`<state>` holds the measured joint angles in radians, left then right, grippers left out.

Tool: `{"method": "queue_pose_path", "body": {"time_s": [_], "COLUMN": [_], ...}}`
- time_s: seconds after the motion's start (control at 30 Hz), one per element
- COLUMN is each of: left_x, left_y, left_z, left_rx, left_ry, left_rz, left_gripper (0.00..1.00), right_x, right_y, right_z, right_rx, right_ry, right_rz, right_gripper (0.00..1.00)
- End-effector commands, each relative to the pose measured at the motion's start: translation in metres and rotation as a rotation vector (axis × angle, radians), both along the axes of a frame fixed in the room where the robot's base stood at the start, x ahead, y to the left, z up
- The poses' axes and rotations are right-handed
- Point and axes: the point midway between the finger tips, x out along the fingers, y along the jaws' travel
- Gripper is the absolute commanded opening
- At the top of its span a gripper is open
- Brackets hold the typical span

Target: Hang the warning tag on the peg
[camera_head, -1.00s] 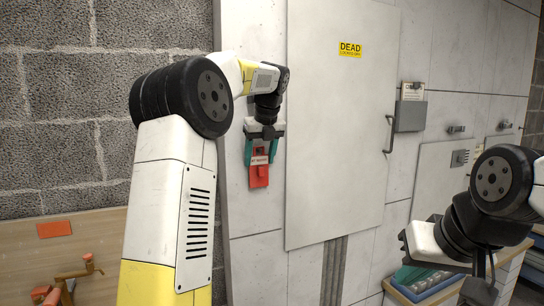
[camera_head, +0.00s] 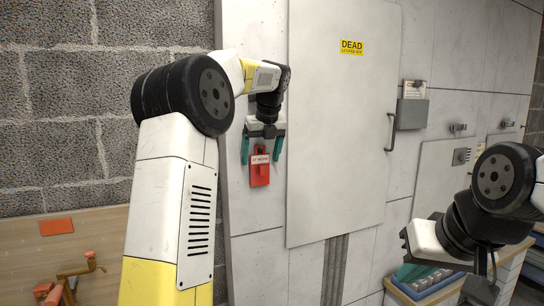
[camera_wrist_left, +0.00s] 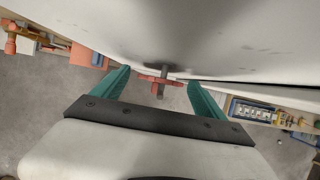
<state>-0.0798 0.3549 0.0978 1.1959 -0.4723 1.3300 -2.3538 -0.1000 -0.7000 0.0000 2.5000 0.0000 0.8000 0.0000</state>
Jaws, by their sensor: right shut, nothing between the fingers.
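The warning tag (camera_head: 260,172) is red with a white printed label and hangs flat against the pale wall panel, left of the door. In the left wrist view the tag (camera_wrist_left: 150,79) shows edge-on around a grey peg (camera_wrist_left: 161,91), which sticks out through it. My left gripper (camera_head: 262,158) is open, its teal fingers on either side of the tag's top, apart from it. In the left wrist view, clear gaps show between the fingers (camera_wrist_left: 153,88) and the tag. My right gripper (camera_head: 405,272) is shut and empty at the lower right, its fingers partly hidden.
The door (camera_head: 335,150) has a yellow sign (camera_head: 352,47) and a handle (camera_head: 390,132). A grey box (camera_head: 412,114) is fixed on the wall to its right. A wooden bench (camera_head: 100,236) stands at left. A blue tray (camera_head: 432,284) lies under my right gripper.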

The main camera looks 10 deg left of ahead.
Motion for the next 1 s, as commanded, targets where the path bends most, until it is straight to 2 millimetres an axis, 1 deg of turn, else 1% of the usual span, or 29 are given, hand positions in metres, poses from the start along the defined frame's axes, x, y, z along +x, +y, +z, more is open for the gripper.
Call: {"method": "queue_pose_path", "body": {"time_s": [0.17,0.27,0.5,0.6,0.77,0.87,0.97,1.0], "left_x": [0.000,-0.002,-0.015,-0.020,-0.027,-0.042,-0.069,-0.084], "left_y": [0.000,-0.002,-0.012,-0.014,-0.017,-0.018,-0.019,-0.020], "left_z": [0.001,0.008,0.045,0.058,0.071,0.074,0.072,0.070], "left_rx": [0.000,0.000,-0.001,-0.001,-0.009,-0.057,-0.158,-0.213], "left_ry": [0.000,-0.003,-0.004,-0.003,-0.008,-0.039,-0.095,-0.121], "left_rz": [0.000,-0.001,-0.002,-0.001,0.016,0.101,0.276,0.367], "left_gripper": [0.83,0.83,0.83,0.83,0.83,0.83,0.83,0.83], "right_x": [0.000,0.000,0.000,0.000,0.000,0.000,0.000,0.000], "right_y": [0.000,0.000,0.000,0.000,0.000,0.000,0.000,0.000], "right_z": [0.000,0.000,0.000,0.000,0.000,0.000,0.000,0.000], "right_rx": [0.000,0.000,0.000,0.000,0.000,0.000,0.000,0.000], "right_ry": [0.000,0.000,0.000,0.000,0.000,0.000,0.000,0.000], "right_rz": [0.000,0.000,0.000,0.000,0.000,0.000,0.000,0.000], "right_gripper": [0.00,0.00,0.00,0.00,0.00,0.00,0.00,0.00]}}
